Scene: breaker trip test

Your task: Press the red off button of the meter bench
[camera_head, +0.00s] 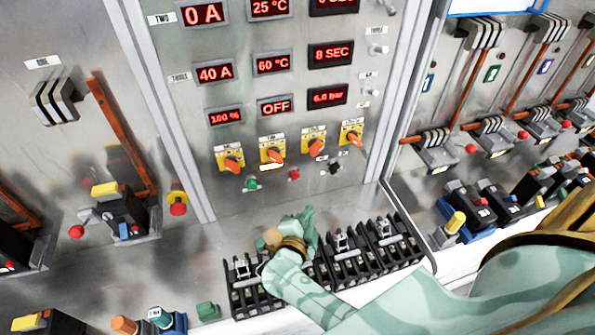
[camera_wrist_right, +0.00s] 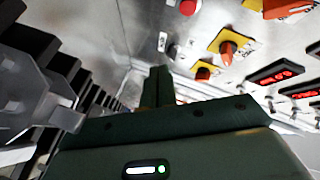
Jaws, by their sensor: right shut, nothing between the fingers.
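The meter bench is a grey metal panel (camera_head: 235,145) with red digital displays, one reading OFF. Its small red button (camera_head: 294,175) is low on the panel, between a green button (camera_head: 252,184) and a black switch (camera_head: 334,168). The red button also shows at the top edge of the right wrist view (camera_wrist_right: 188,7). My right gripper (camera_head: 308,214) is shut and empty, below the red button in the head view and apart from it. Its closed fingers (camera_wrist_right: 158,86) show in the wrist view. My left gripper is not in view.
Orange rotary knobs on yellow plates (camera_head: 272,151) sit above the buttons. A row of black terminal blocks (camera_head: 372,248) lies under my right gripper. Other red buttons stand at left (camera_head: 178,209) and right (camera_head: 471,148). Black breakers (camera_head: 469,205) line the right bench.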

